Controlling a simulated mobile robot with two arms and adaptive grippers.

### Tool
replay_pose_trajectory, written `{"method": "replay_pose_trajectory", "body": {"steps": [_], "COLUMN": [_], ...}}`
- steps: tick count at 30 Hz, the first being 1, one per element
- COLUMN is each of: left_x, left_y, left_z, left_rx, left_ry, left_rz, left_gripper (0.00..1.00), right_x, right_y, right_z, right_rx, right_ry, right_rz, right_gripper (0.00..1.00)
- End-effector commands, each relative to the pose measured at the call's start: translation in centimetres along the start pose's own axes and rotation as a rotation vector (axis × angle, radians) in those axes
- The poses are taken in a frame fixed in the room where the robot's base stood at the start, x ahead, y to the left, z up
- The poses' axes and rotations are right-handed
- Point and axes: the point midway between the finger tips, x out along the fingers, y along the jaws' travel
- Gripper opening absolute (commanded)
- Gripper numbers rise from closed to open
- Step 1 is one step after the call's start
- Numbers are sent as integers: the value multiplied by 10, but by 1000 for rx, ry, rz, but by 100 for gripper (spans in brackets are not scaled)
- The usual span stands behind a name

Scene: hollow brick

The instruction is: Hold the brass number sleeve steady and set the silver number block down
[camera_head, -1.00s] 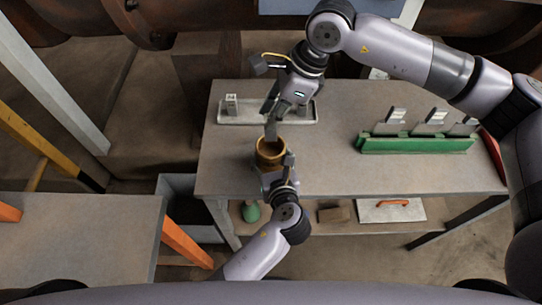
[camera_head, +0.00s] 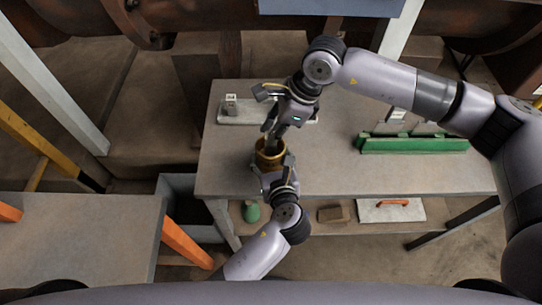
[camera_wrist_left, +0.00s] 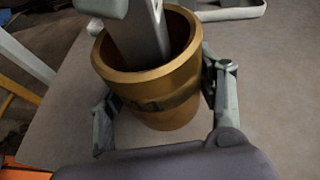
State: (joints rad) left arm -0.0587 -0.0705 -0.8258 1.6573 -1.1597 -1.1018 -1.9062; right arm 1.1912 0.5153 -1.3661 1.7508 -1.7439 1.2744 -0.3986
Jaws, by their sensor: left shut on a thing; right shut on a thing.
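The brass number sleeve (camera_head: 258,157) is an open-topped cylinder at the front left of the table. My left gripper (camera_wrist_left: 163,105) is shut around its outside, one finger on each side. In the left wrist view the sleeve (camera_wrist_left: 170,112) appears upright, with a dark mark on its front. My right gripper (camera_head: 271,131) is above the sleeve, shut on the silver number block (camera_head: 271,147). The block's lower part is inside the sleeve's mouth, and it also shows in the left wrist view (camera_wrist_left: 138,38), slightly tilted there. Its bottom end is hidden inside the sleeve.
A pale tray (camera_head: 240,118) with a small upright numbered block (camera_head: 231,105) lies behind the sleeve. A green rack (camera_head: 412,146) stands at the right, its plates partly hidden by my right arm. The table (camera_head: 340,180) is clear between them. A lower shelf holds a green object (camera_head: 251,212).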

Motion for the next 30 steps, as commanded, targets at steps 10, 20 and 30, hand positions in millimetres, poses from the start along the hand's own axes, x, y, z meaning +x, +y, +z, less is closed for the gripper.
{"method": "replay_pose_trajectory", "body": {"steps": [10,20,30], "left_x": [0,0,0], "left_y": [0,0,0], "left_z": [-1,-1,-1], "left_rx": [2,2,2], "left_ry": [2,2,2], "left_rz": [1,1,1], "left_gripper": [15,15,15], "right_x": [0,0,-10], "right_y": [0,0,-1], "right_z": [0,0,0], "right_rx": [-1,-1,0], "right_ry": [-1,0,-1], "right_rz": [-1,-1,-4], "right_gripper": [29,46,46]}}
